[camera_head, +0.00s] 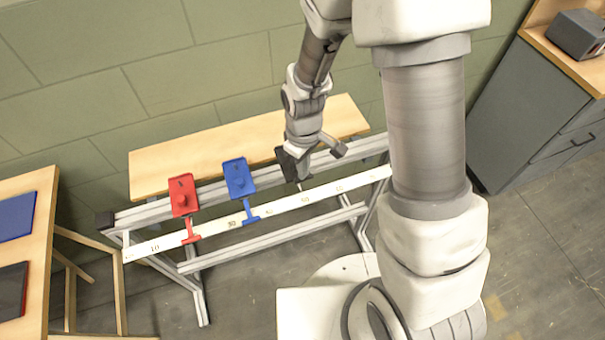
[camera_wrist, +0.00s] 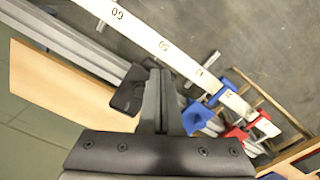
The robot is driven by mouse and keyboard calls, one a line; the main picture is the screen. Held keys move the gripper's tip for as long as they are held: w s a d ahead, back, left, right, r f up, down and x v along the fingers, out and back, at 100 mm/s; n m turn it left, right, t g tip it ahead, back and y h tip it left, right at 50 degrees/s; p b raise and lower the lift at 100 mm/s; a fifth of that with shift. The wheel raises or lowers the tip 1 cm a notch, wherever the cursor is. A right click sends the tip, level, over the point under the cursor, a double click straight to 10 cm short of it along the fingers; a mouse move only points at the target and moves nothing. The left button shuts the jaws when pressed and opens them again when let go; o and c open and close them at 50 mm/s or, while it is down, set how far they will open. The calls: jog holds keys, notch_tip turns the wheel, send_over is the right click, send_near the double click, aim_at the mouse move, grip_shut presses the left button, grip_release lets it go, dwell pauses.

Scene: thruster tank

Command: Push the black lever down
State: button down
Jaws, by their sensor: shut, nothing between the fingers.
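The black lever unit (camera_head: 284,158) is on the rail of the metal frame, right of the blue one, and is mostly hidden behind my gripper (camera_head: 300,174) in the head view. In the wrist view a black part (camera_wrist: 127,92) of it shows just left of my gripper (camera_wrist: 160,75). My fingers are shut together with nothing between them. They are close beside the black part; I cannot tell whether they touch it. The lever's exact angle is hidden.
A red unit (camera_head: 182,194) and a blue unit (camera_head: 239,178) stand to the left on the same rail. A white numbered scale (camera_head: 280,208) runs along the front of the frame. A wooden board (camera_head: 150,172) lies behind, against the green wall. A grey cabinet (camera_head: 520,110) stands at right.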

notch_tip(320, 180, up, 9)
jog(key=p, duration=0.6)
jog(key=shift+f, duration=0.2)
dwell(0.4)
jog(key=s+d+r+m+t, duration=0.1)
jog(key=d+r+m, duration=0.15)
jog(key=r, duration=0.55)
jog(key=s+d+r+m+t, duration=0.1)
jog(key=d+r+m+t, duration=0.15)
jog(key=r, duration=0.55)
jog(key=s+d+r+m+t, duration=0.2)
jog(key=s+d+r+m, duration=0.2)
jog(key=s+r, duration=0.6)
jog(key=shift+d+r, duration=0.3)
jog(key=shift+d, duration=0.45)
jog(key=w+a+f+n+g+b, duration=0.1)
jog(key=w+a+f+b, duration=0.2)
jog(key=f+b, duration=0.4)
jog(key=w+a+f+n+g+b, duration=0.1)
jog(key=w+a+f+g+b, duration=0.1)
jog(key=f+b, duration=0.5)
jog(key=w+a+f+n+g+b, duration=0.1)
jog(key=w+a+f+b, duration=0.4)
jog(key=f, duration=0.9)
jog(key=shift+w+f+b, duration=0.2)
jog(key=shift+w+b, duration=0.25)
jog(key=shift+b, duration=0.65)
